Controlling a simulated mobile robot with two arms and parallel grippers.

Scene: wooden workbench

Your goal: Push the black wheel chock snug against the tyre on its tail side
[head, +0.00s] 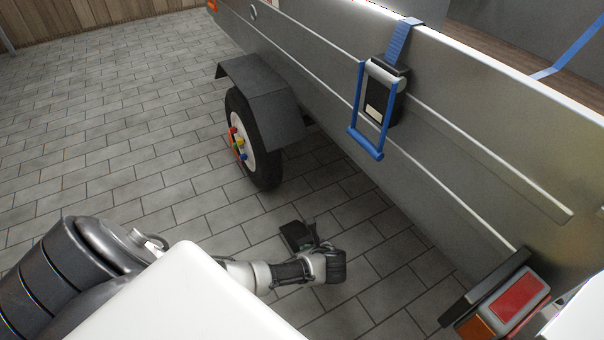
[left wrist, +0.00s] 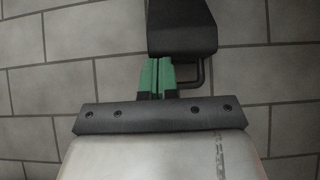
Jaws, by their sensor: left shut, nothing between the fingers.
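The trailer's tyre (head: 262,150) stands on the paving under a grey mudguard, with a white rim and coloured wheel nuts. The black wheel chock (head: 293,236) lies on the paving on the tail-light side of the tyre, with bare paving between them. In the left wrist view the chock (left wrist: 182,28) is at the top, with a thin black handle loop at its near edge. My left gripper (head: 309,244) is low behind the chock; its green fingers (left wrist: 157,74) are shut and empty, at the chock's near edge. I cannot tell whether they touch. My right gripper is out of view.
The grey trailer side (head: 400,130) rises along the right, with a blue strap and ratchet (head: 383,92) hanging on it. A tail light (head: 515,305) is at the lower right. Open paving (head: 110,150) lies to the left.

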